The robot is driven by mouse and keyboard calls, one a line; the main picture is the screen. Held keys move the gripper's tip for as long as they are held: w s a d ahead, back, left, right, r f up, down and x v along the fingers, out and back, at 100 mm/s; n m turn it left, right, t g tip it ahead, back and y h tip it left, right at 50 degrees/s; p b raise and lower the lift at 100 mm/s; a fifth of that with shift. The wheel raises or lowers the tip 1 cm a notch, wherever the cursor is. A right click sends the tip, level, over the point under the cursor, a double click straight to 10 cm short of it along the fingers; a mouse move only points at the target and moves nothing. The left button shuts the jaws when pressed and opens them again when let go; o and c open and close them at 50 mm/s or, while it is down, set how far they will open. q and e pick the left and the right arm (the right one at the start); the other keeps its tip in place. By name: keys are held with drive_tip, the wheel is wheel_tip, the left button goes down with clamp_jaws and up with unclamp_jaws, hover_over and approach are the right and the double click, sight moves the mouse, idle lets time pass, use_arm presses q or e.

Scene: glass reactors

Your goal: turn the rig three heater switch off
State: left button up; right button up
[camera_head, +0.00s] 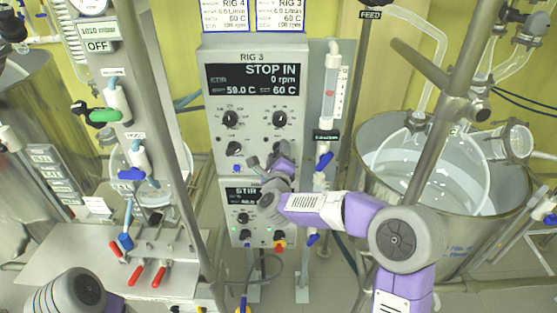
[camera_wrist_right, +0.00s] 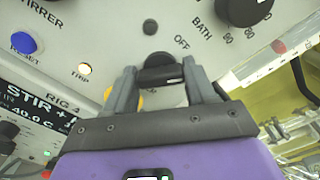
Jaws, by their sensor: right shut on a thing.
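The rig three box (camera_head: 212,130) stands in the middle of the head view, with a lit display (camera_head: 255,79) reading "STOP IN", 0 rpm, 59.0 C and 60 C. In the right wrist view the black heater switch (camera_wrist_right: 157,62) sits between the two fingertips of my right gripper (camera_wrist_right: 160,76), which is shut on it. An OFF label shows just up and right of the switch. In the head view my right gripper (camera_head: 270,163) is at the lower right of the box face and mostly hides the switch. My left gripper is out of view.
Above the switch is a black bath dial (camera_wrist_right: 245,10). A blue reset button (camera_wrist_right: 25,43) and a glowing trip lamp (camera_wrist_right: 84,69) are left of it. The rig four box (camera_head: 228,212) is directly below. A valve column (camera_head: 328,110) stands right, and a glass vessel (camera_head: 430,175) beyond.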

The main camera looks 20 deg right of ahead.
drive_tip(key=shift+f+n+b, duration=0.1)
drive_tip(key=shift+n+b, duration=0.85)
drive_tip(key=shift+n, duration=2.55)
drive_tip(key=o, duration=1)
drive_tip(key=shift+o, duration=0.2)
drive_tip(key=shift+s, duration=0.1)
drive_tip(key=v, duration=0.7)
drive_tip(key=shift+s+b, duration=0.2)
drive_tip(key=shift+b, duration=0.15)
drive_tip(key=shift+a, duration=0.1)
